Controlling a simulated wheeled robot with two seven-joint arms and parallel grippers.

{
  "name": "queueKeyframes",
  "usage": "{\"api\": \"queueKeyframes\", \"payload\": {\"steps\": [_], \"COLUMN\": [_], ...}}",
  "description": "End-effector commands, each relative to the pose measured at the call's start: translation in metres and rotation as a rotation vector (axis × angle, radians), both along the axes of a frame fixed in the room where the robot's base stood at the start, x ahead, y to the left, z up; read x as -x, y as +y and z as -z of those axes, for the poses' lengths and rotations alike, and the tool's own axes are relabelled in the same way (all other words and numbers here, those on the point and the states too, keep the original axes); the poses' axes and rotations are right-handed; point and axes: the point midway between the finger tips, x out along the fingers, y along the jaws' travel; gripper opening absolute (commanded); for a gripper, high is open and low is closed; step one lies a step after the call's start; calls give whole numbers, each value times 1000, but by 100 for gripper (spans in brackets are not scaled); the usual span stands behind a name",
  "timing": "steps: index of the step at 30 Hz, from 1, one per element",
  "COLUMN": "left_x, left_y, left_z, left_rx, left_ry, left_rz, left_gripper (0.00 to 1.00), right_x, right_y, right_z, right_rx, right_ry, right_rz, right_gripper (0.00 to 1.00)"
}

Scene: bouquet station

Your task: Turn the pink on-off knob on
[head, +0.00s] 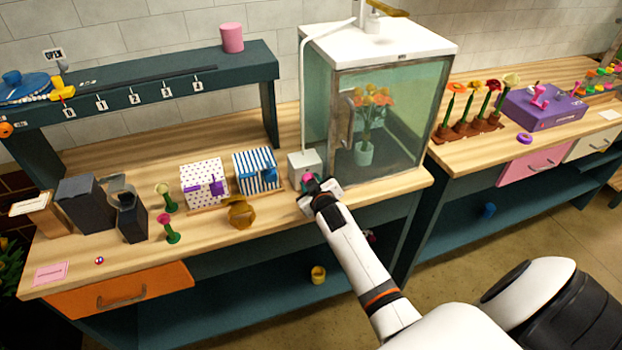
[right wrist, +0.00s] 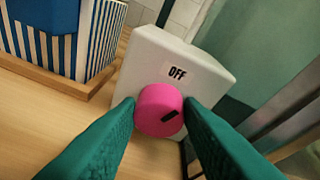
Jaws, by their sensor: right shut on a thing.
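The pink knob (right wrist: 158,110) sits on the front of a small white switch box (right wrist: 165,58). The word OFF shows above the knob, and the knob's black mark points to the lower right of the label in the right wrist view. My right gripper (right wrist: 160,115) has its green fingers on either side of the knob, shut on it. In the head view the box (head: 304,163) stands beside the glass cabinet, and my right gripper (head: 312,184) is at its front, hiding most of the knob. My left gripper is not in view.
The glass cabinet (head: 390,90) with a flower vase (head: 365,152) stands right of the box. A blue-striped box (head: 256,170) and a dotted box (head: 203,182) stand to its left. A brown pot (head: 241,213) is near the bench's front edge.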

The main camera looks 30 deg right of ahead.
Motion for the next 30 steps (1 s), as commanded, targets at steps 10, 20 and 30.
{"api": "queueKeyframes", "payload": {"steps": [10,20,30], "left_x": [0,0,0], "left_y": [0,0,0], "left_z": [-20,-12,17], "left_rx": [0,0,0], "left_ry": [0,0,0], "left_rz": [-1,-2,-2], "left_gripper": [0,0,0], "right_x": [1,2,2], "right_y": [-4,-7,-9], "right_z": [0,4,8], "right_rx": [-321,-623,-921], "right_ry": [-74,-147,-220], "right_rz": [0,0,-1], "right_gripper": [11,11,11]}}
